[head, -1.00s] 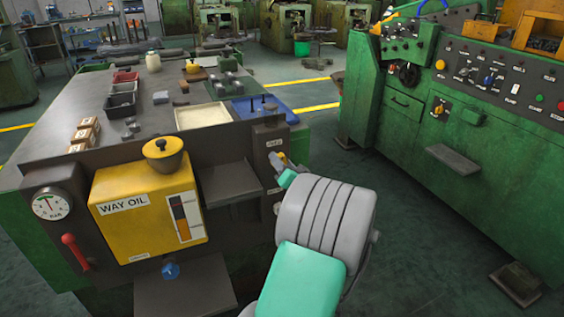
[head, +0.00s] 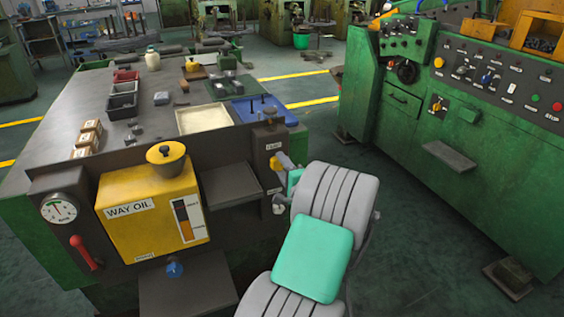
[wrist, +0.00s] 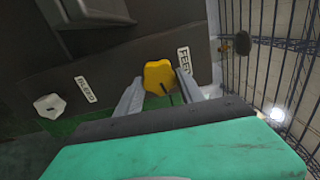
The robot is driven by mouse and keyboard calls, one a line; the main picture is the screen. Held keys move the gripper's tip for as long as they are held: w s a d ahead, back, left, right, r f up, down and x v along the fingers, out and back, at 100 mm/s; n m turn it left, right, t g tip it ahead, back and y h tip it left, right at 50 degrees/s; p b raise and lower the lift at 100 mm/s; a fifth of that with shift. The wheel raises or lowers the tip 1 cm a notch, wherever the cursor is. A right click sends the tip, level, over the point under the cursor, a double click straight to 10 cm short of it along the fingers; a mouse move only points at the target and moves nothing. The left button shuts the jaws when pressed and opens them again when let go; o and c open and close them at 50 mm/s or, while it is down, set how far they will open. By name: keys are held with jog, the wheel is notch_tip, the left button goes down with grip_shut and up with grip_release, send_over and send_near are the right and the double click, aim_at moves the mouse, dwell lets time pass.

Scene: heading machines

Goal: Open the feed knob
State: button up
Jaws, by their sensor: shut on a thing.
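The yellow feed knob (wrist: 159,77) sits on a dark panel beside a white FEED label (wrist: 184,59) in the wrist view. My gripper (wrist: 157,84) has one grey finger on each side of the knob and is shut on it. A dark line shows on the knob's near part. In the head view the knob (head: 276,161) shows small on the dark upright plate at the bench's right end, and my wrist hides most of my fingers.
A white knob (wrist: 49,106) with its own label sits on the same panel; it also shows below my gripper in the head view (head: 279,206). The yellow way oil tank (head: 150,220), a gauge (head: 59,209) and a red lever (head: 84,252) are left. Open floor lies right of the bench.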

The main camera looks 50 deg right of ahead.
jog(key=shift+m+p, duration=0.6)
jog(key=shift+m, duration=0.6)
jog(key=shift+f, duration=0.1)
jog(key=o, duration=1.4)
jog(key=shift+c, duration=0.2)
jog(key=v, duration=0.7)
jog(key=shift+s+a+b, duration=0.2)
jog(key=shift+s+b, duration=0.1)
jog(key=shift+s, duration=0.05)
